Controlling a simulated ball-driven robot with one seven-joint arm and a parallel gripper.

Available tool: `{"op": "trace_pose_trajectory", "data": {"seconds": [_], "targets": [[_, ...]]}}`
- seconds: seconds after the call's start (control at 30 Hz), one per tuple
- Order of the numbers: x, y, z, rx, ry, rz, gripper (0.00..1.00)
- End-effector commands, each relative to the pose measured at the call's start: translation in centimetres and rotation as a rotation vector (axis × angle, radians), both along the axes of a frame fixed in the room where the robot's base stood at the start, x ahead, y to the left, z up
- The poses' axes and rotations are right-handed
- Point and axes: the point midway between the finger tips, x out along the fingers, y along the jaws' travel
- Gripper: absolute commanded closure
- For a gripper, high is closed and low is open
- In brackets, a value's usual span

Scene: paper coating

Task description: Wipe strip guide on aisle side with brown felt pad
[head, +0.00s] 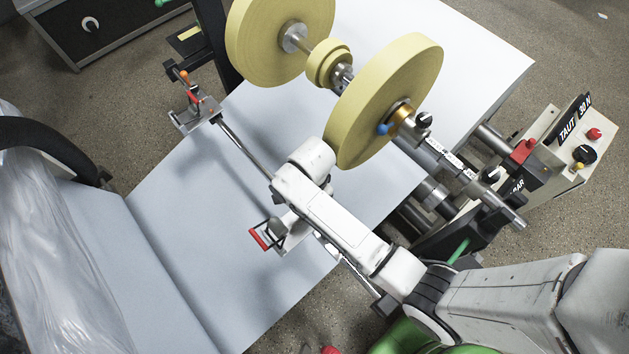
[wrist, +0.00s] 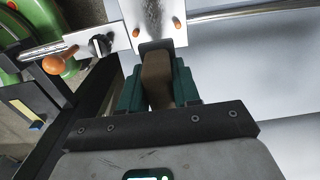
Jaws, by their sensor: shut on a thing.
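My gripper (wrist: 157,80) is shut on the brown felt pad (wrist: 156,68), held between its dark green fingers in the wrist view. The pad's far end is at the edge of a metal strip guide plate (wrist: 150,18) with small orange pins; whether they touch I cannot tell. In the head view a strip guide (head: 275,232) with a red edge shows beside my arm, partly covered. My gripper and the pad are hidden under the arm there. Another strip guide (head: 195,113) sits farther up the same rod (head: 245,147).
White paper web (head: 170,210) runs beneath the rod. Yellow rolls (head: 385,95) on a shaft stand close above my arm. A control box (head: 560,150) is at right. In the wrist view a black knob (wrist: 99,45) and orange knob (wrist: 52,65) are left of the plate.

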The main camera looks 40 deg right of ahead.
Motion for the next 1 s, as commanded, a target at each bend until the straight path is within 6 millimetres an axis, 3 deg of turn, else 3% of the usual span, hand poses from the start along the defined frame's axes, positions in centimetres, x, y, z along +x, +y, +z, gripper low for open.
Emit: {"op": "trace_pose_trajectory", "data": {"seconds": [0.57, 1.0], "targets": [[0.0, 2.5, -3.6, 0.0, 0.0, 0.002, 0.99], [0.0, 3.4, -5.7, 0.0, 0.0, 0.001, 0.99]]}}
